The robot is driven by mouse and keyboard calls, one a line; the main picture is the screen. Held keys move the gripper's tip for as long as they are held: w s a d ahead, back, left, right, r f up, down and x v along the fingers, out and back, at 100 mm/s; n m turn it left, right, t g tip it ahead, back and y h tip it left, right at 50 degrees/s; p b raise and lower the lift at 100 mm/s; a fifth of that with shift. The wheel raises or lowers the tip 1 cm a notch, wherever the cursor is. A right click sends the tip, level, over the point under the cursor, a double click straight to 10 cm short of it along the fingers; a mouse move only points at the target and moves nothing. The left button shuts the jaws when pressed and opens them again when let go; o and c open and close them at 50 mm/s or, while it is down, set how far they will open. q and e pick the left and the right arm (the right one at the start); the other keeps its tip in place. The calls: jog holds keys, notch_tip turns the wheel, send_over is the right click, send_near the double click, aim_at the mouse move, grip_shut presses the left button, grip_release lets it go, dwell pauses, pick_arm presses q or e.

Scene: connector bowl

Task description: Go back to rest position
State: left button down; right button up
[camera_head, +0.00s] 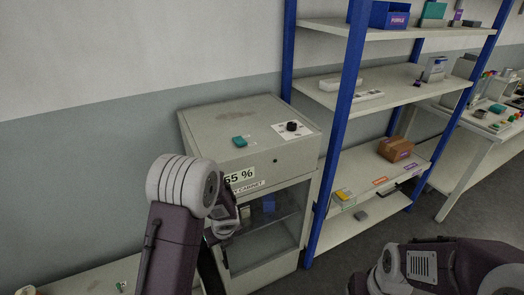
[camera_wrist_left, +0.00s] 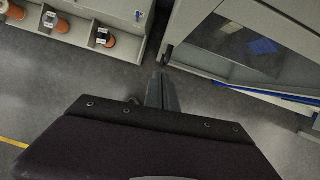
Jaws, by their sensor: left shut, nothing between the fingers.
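My left gripper (camera_wrist_left: 161,93) shows in the left wrist view with its two dark fingers together and nothing between them. It points out over the grey floor, apart from the cabinet and the bench. In the head view my left arm stands bent in front of the cabinet, and its wrist hides the gripper's fingertips. My right arm is folded at the lower right of the head view; its gripper is out of the picture.
A bench with orange spools (camera_wrist_left: 71,26) is at the upper left in the wrist view.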

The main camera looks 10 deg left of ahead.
pick_arm(q)
jog(key=s+d+r+n+t, duration=0.15)
jog(key=s+r+n, duration=0.25)
jog(key=r+n, duration=0.5)
jog(key=s+d+n+g+h, duration=0.3)
jog(key=s+d+n, duration=0.2)
jog(key=s+n, duration=0.6)
jog(key=n, duration=0.7)
jog(key=shift+s+d+f+n, duration=0.15)
jog(key=shift+d+f+n, duration=0.05)
jog(key=shift+f+n, duration=0.15)
